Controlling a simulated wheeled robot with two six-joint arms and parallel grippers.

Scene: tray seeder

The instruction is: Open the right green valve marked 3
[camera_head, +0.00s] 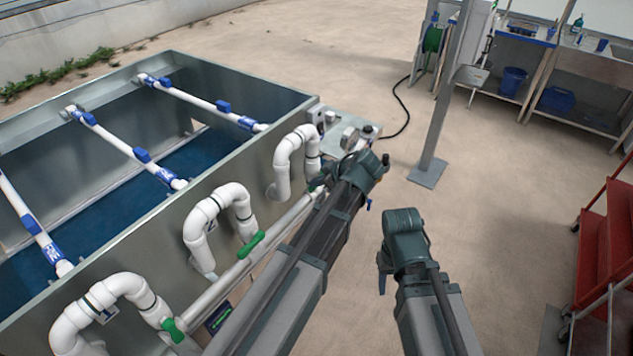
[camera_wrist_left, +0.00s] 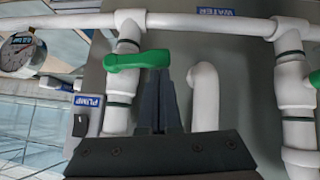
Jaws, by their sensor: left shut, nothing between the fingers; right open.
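The far-right green valve handle (camera_head: 319,182) is on the pipe along the tank, mostly hidden by my left arm in the head view. In the left wrist view the green handle (camera_wrist_left: 135,60) lies roughly sideways across a white vertical pipe. My left gripper (camera_wrist_left: 160,80) is shut and empty, its fingertips just below the handle's free end; I cannot tell whether they touch. No number 3 is readable. My right gripper (camera_head: 383,270) is held right of the tank, over the floor, open and away from the valves.
Two other green handles, a middle one (camera_head: 251,243) and a near one (camera_head: 174,330), sit along the pipe. White bent pipes (camera_head: 225,195) stick out from the metal tank (camera_head: 290,110). A gauge (camera_wrist_left: 20,55) is at left. A red cart (camera_head: 605,240) stands right.

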